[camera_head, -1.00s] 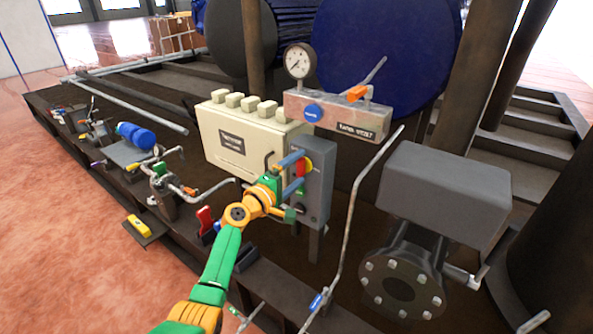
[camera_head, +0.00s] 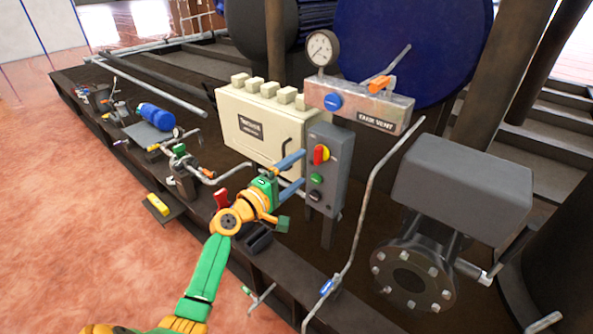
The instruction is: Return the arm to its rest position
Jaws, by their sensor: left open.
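My left arm, green and orange, comes in from the bottom left. Its left gripper (camera_head: 291,175) has two blue fingers spread apart with nothing between them. The fingers point right toward the grey control box (camera_head: 328,171) and overlap its left edge in the picture; I cannot tell whether they touch it. My right gripper is not in view.
A cream cabinet (camera_head: 262,135) stands behind the gripper. A steel vent block (camera_head: 358,103) with a gauge (camera_head: 322,48) is above the box. A thin upright pipe (camera_head: 365,205) and a grey flanged unit (camera_head: 462,190) are on the right. The red floor (camera_head: 100,235) at left is clear.

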